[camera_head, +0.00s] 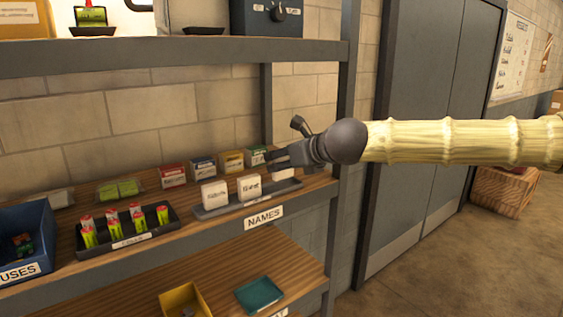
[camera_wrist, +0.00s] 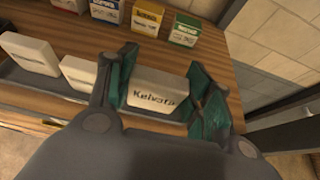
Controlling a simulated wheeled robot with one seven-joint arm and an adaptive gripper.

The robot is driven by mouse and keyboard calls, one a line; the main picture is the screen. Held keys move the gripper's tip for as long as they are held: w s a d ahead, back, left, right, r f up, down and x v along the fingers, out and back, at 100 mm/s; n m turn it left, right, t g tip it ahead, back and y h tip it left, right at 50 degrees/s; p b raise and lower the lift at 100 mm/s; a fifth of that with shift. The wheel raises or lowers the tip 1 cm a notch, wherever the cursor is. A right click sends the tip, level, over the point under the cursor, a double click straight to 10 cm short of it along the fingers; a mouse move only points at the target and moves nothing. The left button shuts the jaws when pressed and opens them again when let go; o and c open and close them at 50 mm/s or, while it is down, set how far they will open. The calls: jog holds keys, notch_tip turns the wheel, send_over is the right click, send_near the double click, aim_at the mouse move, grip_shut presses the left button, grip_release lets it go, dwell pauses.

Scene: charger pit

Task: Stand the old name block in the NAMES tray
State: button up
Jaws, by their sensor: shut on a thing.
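The NAMES tray (camera_head: 214,211) is a shallow dark grey tray on the middle shelf. Two white blocks with dark lettering stand in it, a left one (camera_head: 214,196) and a middle one (camera_head: 249,188). They also show in the wrist view, left block (camera_wrist: 28,53) and middle block (camera_wrist: 79,72). My gripper (camera_head: 275,160) is over the tray's right end. In the wrist view my gripper (camera_wrist: 160,82) is shut on a white block (camera_wrist: 156,92) lettered "Kelvara", beside the middle block. Whether the held block touches the tray floor cannot be told.
Several small coloured boxes, such as a red one (camera_head: 173,176), stand behind the tray. A dark tray (camera_head: 136,243) of yellow-green tubes and a blue bin (camera_head: 35,230) are to the left. The shelf's upright post (camera_head: 337,150) is close to my gripper's right.

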jog(key=w, duration=0.2)
jog(key=shift+w+a+f+p, duration=0.15)
jog(key=shift+w+a+p, duration=0.05)
jog(key=shift+w+p, duration=0.15)
jog(key=shift+f+p, duration=0.7)
jog(key=shift+f, duration=1.05)
jog(key=shift+f, duration=0.15)
jog(key=o, duration=1)
jog(key=shift+r, duration=0.2)
jog(key=b+v, duration=0.3)
jog(key=v, duration=0.9)
